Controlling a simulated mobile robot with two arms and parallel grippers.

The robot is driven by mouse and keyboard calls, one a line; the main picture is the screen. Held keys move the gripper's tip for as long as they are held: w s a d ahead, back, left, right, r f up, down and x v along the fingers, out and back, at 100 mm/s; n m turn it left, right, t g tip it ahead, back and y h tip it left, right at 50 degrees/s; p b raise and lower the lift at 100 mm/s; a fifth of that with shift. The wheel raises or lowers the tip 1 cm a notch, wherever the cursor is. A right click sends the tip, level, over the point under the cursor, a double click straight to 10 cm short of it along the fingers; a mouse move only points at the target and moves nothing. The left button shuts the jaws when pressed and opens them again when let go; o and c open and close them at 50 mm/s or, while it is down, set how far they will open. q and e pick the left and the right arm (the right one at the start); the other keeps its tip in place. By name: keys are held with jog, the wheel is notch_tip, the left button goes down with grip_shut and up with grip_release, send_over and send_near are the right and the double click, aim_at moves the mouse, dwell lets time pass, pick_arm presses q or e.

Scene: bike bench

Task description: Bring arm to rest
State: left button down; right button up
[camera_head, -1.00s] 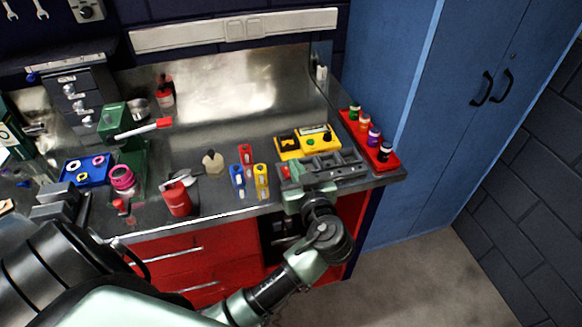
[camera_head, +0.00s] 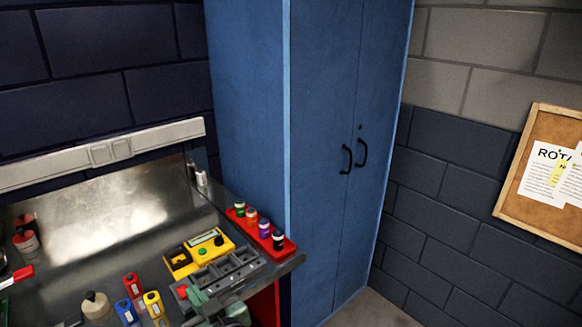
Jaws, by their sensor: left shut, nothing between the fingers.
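My left gripper (camera_head: 203,301) shows at the bottom edge, pale green and dark, at the front of the bench. It is shut with nothing in it. It is beside the grey compartment tray (camera_head: 238,274), in front of its left part; whether it touches the tray I cannot tell. Most of the left arm is below the picture. My right gripper is not in view.
The steel bench (camera_head: 95,230) holds a yellow case (camera_head: 200,252), a red rack (camera_head: 264,236) with several small bottles, and red, blue and yellow containers (camera_head: 154,306). A tall blue cabinet (camera_head: 320,120) stands right of the bench. A corkboard (camera_head: 545,185) hangs on the far-right wall.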

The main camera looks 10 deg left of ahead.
pick_arm(q)
jog(key=s+f+m+g+h, duration=0.4)
jog(key=s+f+m+h, duration=0.2)
jog(key=s+f, duration=0.55)
jog(key=s+d+f+m+g+h, duration=0.3)
jog(key=s+d+f+m+h, duration=0.3)
jog(key=s, duration=0.4)
notch_tip(320, 180, down, 24)
jog(key=r, duration=0.1)
jog(key=s+a+f+g, duration=0.2)
jog(key=s+a+f, duration=0.1)
jog(key=s+f, duration=1.5)
jog(key=shift+s+a+f, duration=0.15)
jog(key=shift+a+f, duration=0.05)
